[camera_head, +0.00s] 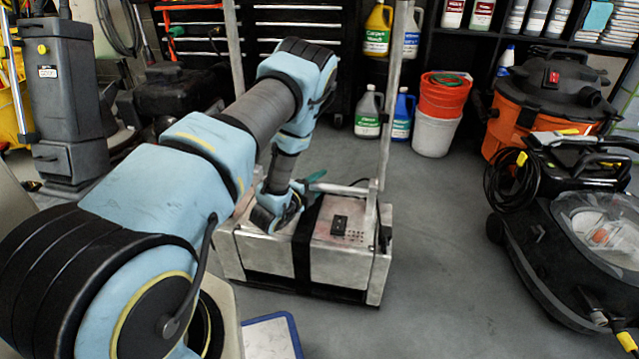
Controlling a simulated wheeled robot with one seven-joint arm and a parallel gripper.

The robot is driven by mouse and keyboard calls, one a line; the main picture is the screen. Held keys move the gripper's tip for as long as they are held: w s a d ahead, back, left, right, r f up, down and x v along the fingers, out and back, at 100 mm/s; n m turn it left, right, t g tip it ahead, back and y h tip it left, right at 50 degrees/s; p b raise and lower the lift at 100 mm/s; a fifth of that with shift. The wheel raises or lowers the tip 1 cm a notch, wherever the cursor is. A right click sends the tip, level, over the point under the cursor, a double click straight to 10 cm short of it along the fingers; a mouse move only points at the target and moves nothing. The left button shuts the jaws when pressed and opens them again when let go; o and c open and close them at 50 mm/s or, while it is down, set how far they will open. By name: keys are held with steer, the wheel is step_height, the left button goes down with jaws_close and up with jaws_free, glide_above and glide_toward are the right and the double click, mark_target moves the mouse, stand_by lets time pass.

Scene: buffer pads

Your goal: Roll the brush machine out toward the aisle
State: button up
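The brush machine, as I take it, is the low silver metal box (345,252) on the floor at the centre. It has a dark strap-like band over its middle, a small black switch panel on top and two tall upright handle posts, the right one (392,110) in plain view. A thin bar runs across near the base of the right post. My arm reaches over the box from the left. My gripper (300,192) is low at the top of the box, near that bar and a teal lever-like piece. My wrist hides the fingers, so I cannot tell whether they hold anything.
An orange and black vacuum (545,105) and a black extractor (575,225) stand at the right. Buckets (437,120) and jugs line the back by a tool chest. A grey upright machine (65,100) is at left. Grey floor (440,220) is clear between the box and the extractor.

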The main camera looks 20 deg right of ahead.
steer(key=shift+o, duration=0.2)
steer(key=p+v, duration=0.2)
steer(key=v, duration=0.8)
steer(key=shift+s+a+r+p, duration=0.1)
steer(key=shift+s+a+p, duration=0.1)
steer(key=shift+a+p, duration=0.15)
